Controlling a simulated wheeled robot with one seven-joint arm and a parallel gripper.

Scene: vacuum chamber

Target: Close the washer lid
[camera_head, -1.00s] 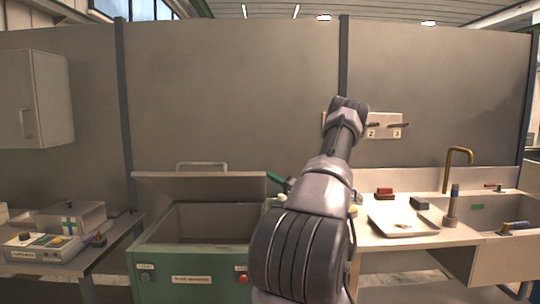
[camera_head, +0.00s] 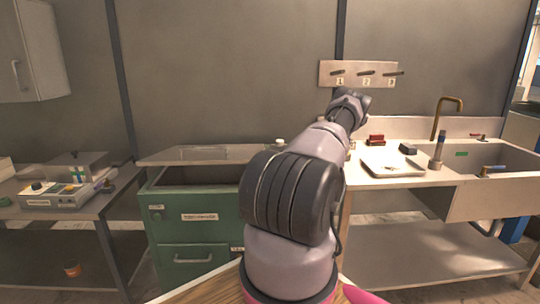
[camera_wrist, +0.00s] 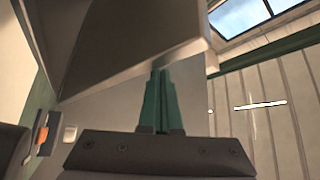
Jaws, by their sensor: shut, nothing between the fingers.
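The green washer (camera_head: 190,230) stands left of centre in the head view. Its grey lid (camera_head: 165,157) is partly open at a low angle, and a dark gap (camera_head: 200,175) shows beneath it. The lid's right end is hidden behind my arm. My gripper is hidden behind my arm in the head view. In the wrist view, my gripper (camera_wrist: 159,73) has its green fingers together and empty. Its tips are close to the lower edge of a grey panel that appears to be the lid (camera_wrist: 125,45); I cannot tell whether they touch.
A bench with a control box (camera_head: 55,196) stands left of the washer. To the right is a sink counter with a tray (camera_head: 392,168) and a brass tap (camera_head: 438,115). A numbered hook board (camera_head: 357,74) hangs on the back wall.

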